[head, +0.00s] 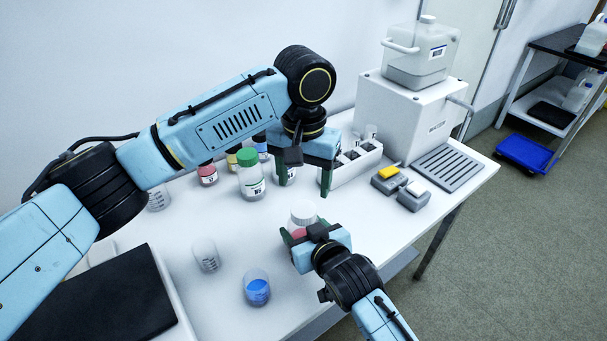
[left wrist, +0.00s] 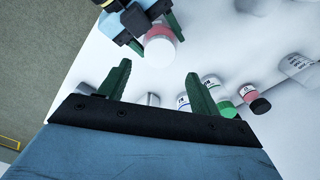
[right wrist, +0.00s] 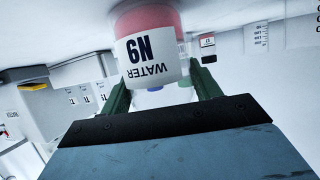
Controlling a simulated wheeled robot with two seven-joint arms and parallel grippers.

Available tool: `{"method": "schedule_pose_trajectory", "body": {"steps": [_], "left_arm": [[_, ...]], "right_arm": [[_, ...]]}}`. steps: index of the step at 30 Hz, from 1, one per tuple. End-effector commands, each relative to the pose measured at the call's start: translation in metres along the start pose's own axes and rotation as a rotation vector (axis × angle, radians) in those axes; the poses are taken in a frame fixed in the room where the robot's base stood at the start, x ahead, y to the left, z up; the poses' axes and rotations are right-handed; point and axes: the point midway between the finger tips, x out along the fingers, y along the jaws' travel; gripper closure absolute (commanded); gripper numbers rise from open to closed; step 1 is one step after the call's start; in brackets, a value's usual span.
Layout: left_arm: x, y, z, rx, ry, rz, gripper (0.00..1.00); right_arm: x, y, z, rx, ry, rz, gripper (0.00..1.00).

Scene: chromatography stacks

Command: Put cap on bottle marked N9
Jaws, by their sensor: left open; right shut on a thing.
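The bottle marked N9 (right wrist: 145,50) holds pink liquid and carries a white label reading N9 WATER, upside down in the right wrist view. My right gripper (right wrist: 158,76) is shut on it. In the head view, the bottle's whitish round top (head: 303,211) shows above my right gripper (head: 305,230); I cannot tell whether it is a seated cap. The bottle also shows in the left wrist view (left wrist: 160,51). My left gripper (head: 298,172) is open and empty, above and behind the bottle. In its wrist view its fingers (left wrist: 157,74) stand apart, with the bottle beyond them. No loose cap is clearly visible.
A white rack (head: 352,168) and a dispenser (head: 412,110) are at right. An empty beaker (head: 205,255) and a blue-filled beaker (head: 257,288) stand in front. A black-topped device (head: 95,300) is at left.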

Motion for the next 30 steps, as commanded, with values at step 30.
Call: {"method": "schedule_pose_trajectory", "body": {"steps": [30], "left_arm": [[0.039, -0.001, 0.0, -0.236, -0.001, -0.001, 0.36]], "right_arm": [[0.0, 0.0, -0.001, 0.0, 0.002, 0.0, 1.0]]}}
